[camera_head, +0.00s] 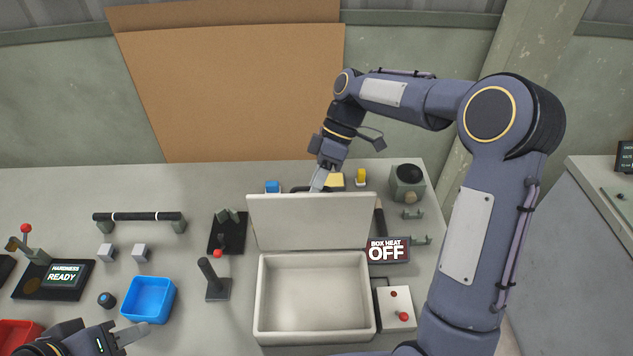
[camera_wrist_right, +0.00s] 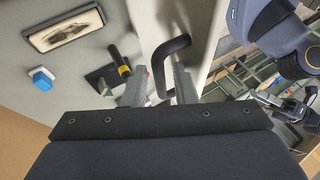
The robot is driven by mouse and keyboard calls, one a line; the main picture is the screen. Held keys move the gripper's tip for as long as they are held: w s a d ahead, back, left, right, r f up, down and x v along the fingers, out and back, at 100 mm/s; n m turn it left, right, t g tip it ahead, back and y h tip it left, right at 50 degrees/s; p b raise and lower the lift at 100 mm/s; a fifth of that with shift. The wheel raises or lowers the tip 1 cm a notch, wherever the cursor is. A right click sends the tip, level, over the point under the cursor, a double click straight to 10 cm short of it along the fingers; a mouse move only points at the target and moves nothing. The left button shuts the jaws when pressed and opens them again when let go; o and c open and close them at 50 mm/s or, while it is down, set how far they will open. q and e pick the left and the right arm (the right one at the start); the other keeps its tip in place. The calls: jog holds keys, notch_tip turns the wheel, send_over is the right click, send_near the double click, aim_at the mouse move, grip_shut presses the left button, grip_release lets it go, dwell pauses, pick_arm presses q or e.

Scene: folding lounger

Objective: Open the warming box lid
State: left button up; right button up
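The pale warming box (camera_head: 314,297) stands open in the head view, its inside empty. Its lid (camera_head: 325,222) is tilted up on the far side, near upright. My right gripper (camera_head: 318,180) is behind the top edge of the lid. In the right wrist view its two fingers (camera_wrist_right: 160,88) are apart, with the black lid handle (camera_wrist_right: 170,50) between them and a gap showing beside the bar. My left gripper (camera_head: 132,334) is low at the left, away from the box; the gap between its fingers does not show clearly.
A sign (camera_head: 388,250) reading BOX HEAT OFF stands right of the box, with a switch box (camera_head: 396,308) in front. A black lever (camera_head: 214,278) and a blue bin (camera_head: 148,299) stand to the left. My right arm spans the right side.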

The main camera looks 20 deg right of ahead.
jog(key=shift+r, duration=0.15)
jog(key=b+v, duration=0.1)
jog(key=v, duration=0.6)
jog(key=shift+d+r, duration=0.2)
jog(key=shift+r, duration=0.05)
